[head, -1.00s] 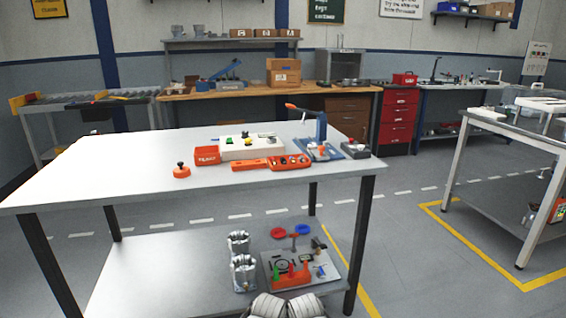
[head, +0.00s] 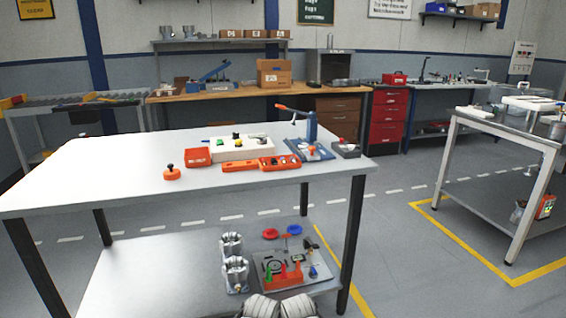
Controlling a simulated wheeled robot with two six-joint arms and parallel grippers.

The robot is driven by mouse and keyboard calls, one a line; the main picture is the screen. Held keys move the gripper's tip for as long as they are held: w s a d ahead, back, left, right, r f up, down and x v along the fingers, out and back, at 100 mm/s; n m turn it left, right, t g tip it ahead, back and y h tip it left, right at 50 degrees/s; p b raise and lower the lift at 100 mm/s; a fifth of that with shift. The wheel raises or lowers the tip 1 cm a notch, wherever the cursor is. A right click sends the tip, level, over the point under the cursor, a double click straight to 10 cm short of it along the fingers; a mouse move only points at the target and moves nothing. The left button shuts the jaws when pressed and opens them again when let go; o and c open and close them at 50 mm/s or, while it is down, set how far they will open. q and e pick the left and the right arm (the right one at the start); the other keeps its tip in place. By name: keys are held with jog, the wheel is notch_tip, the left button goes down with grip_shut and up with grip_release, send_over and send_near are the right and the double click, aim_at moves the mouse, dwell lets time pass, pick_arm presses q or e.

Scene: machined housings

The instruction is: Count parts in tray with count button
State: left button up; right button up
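A white box (head: 248,152) with green, yellow and black buttons sits on the white table (head: 100,175). Beside its left end is a small red bin (head: 197,158) with lettering; its inside is too small to read. An orange base with a black knob (head: 172,174) stands near the table's front edge. An orange-red strip (head: 262,164) with round features lies in front of the white box. I cannot tell which of these is the count button. On the lower shelf, silver housings (head: 235,274) stand beside a grey board (head: 264,262) holding several coloured parts.
A blue press with an orange handle (head: 311,128) and a dark block (head: 346,149) stand at the table's right end. Another table (head: 545,145) is at the right inside yellow floor lines. A wooden bench (head: 215,95) runs along the back. Floor between the tables is clear.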

dwell(0.8)
grip_shut()
dwell(1.5)
